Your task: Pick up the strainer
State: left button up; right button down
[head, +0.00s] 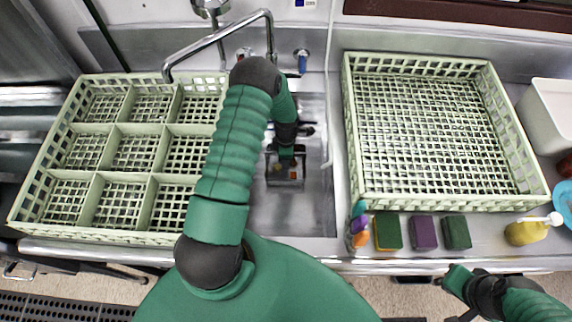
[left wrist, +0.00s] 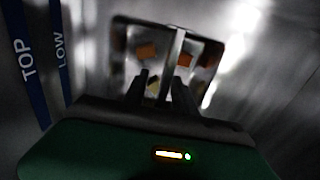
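The strainer (head: 296,182), a small squarish metal basket with orange and yellow bits in it, sits in the steel sink (head: 310,215). My left gripper (head: 286,158) reaches down into the sink over it and hides part of it. In the left wrist view the strainer (left wrist: 207,72) lies ahead of the fingers, with a pale bar across its middle. The left gripper (left wrist: 160,80) has its fingers apart with a gap between them, and the bar's near end is by the right finger. My right gripper (head: 450,280) is away at the lower right, its opening unclear.
A divided green rack (head: 115,127) stands left of the sink and an open green rack (head: 350,140) right of it. Sponges (head: 424,232) and a yellow bottle (head: 522,233) line the front edge. A faucet (head: 268,30) arches behind. Blue marked strips (left wrist: 28,50) show on the sink wall.

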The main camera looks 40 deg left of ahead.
pick_arm(q)
jog(key=shift+w+f, duration=0.1)
jog(key=shift+a, duration=0.15)
grip_shut()
notch_tip(320, 180, up, 10)
jog(key=shift+r, duration=0.1)
dwell(0.5)
dwell(1.6)
